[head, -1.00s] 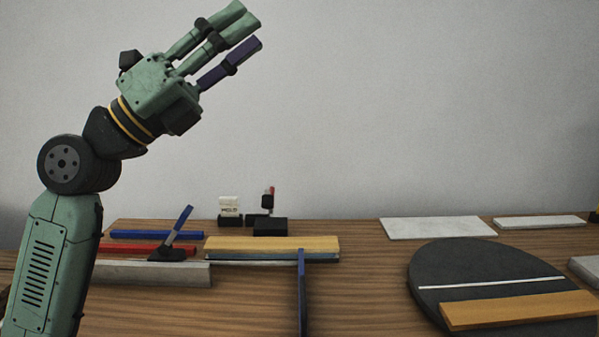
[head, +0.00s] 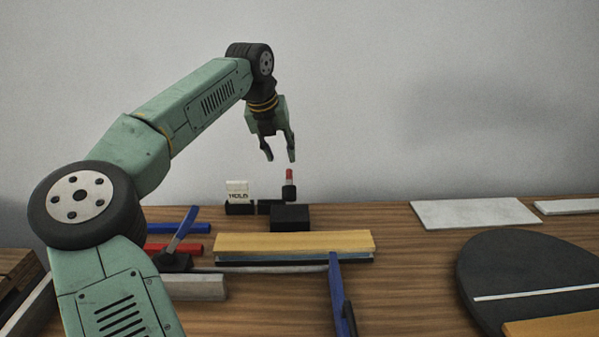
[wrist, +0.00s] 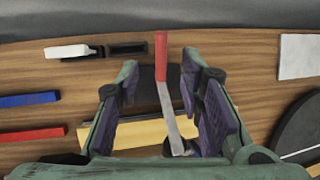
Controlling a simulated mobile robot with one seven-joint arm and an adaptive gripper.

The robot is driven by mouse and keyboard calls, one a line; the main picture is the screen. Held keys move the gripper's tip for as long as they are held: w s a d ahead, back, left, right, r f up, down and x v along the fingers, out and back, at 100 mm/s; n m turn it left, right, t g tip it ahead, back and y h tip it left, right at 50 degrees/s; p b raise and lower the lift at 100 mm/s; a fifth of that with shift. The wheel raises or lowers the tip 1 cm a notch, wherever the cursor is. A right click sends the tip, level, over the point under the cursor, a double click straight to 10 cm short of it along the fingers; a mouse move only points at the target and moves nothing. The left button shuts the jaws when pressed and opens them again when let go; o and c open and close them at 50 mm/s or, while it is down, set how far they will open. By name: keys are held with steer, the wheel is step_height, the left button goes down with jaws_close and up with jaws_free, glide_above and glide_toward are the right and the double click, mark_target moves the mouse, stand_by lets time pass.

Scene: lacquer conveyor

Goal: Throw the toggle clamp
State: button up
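The toggle clamp's red-gripped lever (head: 289,175) stands upright at the back of the bench, behind a black block (head: 290,217). My gripper (head: 280,157) is open and points down, just above the red grip and apart from it in the head view. In the wrist view the red grip (wrist: 161,57) and its grey metal bar (wrist: 169,112) show between the two open fingers (wrist: 160,78), with no visible contact. The lower end of the lever is partly hidden there.
A white sign reading HOLD (head: 237,189) stands left of the lever. A dark round disc (head: 530,270) and pale slab (head: 474,212) lie right.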

mark_target(289, 175)
steer(key=p+x, duration=0.2)
steer(key=x, duration=0.8)
steer(key=shift+d+f, duration=0.1)
steer(key=shift+f, duration=0.2)
steer(key=shift+c, duration=0.5)
jaws_close()
